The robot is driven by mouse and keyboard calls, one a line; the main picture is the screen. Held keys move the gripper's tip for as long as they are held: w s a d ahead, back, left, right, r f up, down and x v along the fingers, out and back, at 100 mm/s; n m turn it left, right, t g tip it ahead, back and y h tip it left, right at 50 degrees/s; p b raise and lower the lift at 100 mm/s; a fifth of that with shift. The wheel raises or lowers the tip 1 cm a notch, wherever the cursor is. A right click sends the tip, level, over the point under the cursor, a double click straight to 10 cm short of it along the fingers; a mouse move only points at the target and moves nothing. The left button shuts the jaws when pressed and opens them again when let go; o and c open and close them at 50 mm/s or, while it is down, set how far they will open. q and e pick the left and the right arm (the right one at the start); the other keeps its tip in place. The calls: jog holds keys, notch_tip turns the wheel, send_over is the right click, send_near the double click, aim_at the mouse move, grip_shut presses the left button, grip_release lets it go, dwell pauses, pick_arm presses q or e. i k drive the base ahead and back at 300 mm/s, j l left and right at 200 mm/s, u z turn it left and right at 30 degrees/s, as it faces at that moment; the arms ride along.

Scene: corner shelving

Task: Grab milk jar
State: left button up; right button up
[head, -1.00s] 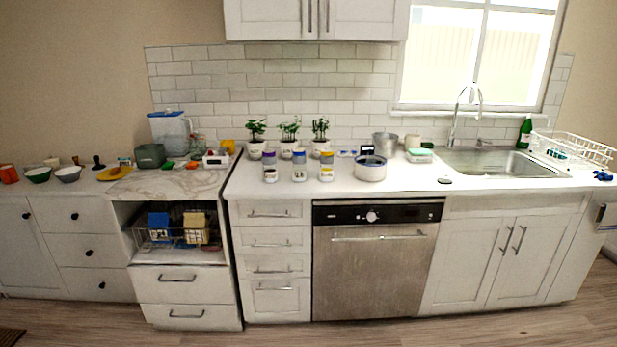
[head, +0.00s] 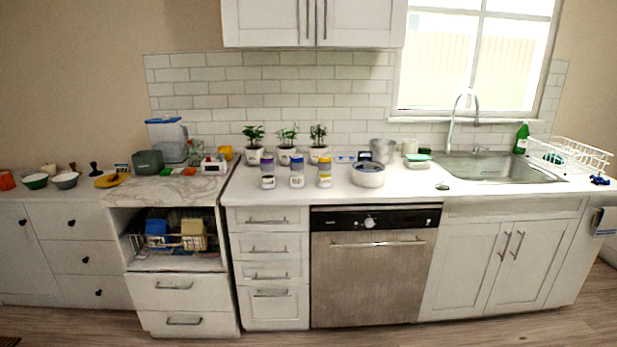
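Several small jars stand upright in a group on the white counter, left of the dishwasher's centre. They include one with a purple band or lid (head: 268,169), one with a blue one (head: 297,170) and one with a yellow one (head: 325,171). Their labels are too small to read, so I cannot tell which is the milk jar. Neither of my grippers is in the head view, and nothing is seen touching the jars.
Potted plants (head: 288,155) stand close behind the jars. A round white pot (head: 368,176) is just right of them. Further right are a metal bucket (head: 383,150), the sink (head: 490,170) and a dish rack (head: 570,155). Floor shows along the front.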

aim_at(296, 163)
jog(key=i+j+z, duration=0.35)
jog(key=i, duration=0.35)
jog(key=i+j+z, duration=0.35)
jog(key=i, duration=0.3)
jog(key=i+j+z, duration=0.35)
jog(key=i+j, duration=0.25)
